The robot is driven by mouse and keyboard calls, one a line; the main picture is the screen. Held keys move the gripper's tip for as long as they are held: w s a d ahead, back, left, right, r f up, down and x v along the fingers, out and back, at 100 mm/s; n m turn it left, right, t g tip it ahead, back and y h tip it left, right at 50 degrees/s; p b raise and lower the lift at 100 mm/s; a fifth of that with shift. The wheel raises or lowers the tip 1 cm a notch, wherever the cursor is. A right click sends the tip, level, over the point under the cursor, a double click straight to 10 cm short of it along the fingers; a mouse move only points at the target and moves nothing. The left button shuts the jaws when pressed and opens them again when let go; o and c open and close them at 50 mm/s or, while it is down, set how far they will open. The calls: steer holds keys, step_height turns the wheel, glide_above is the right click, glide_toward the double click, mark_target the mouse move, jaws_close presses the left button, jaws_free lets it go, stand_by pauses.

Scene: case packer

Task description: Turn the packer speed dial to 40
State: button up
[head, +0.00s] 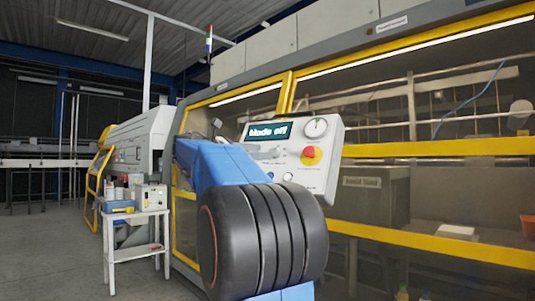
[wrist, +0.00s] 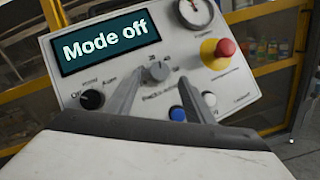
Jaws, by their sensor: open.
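The control panel (head: 328,150) is a pale box on the yellow-framed machine; it fills the wrist view (wrist: 240,88). The small grey dial (wrist: 157,71) with printed numbers around it sits at the panel's middle, below the display. Its pointer setting is too small to read. My gripper (wrist: 160,77) is open, its two grey fingers reaching towards the panel, one on each side of the dial in the picture. I cannot tell whether they touch it. The display (wrist: 106,45) reads "Mode off". In the head view my arm covers the panel's lower left.
A black knob (wrist: 92,99) sits left of the dial. A red emergency button (wrist: 225,47) on yellow and a round gauge (wrist: 196,12) are at right. Blue (wrist: 178,113) and white (wrist: 209,98) buttons lie below. A white side table (head: 137,217) stands left.

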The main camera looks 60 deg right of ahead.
mark_target(273, 152)
steer(key=shift+x, duration=2.05)
steer(key=c, duration=1.1)
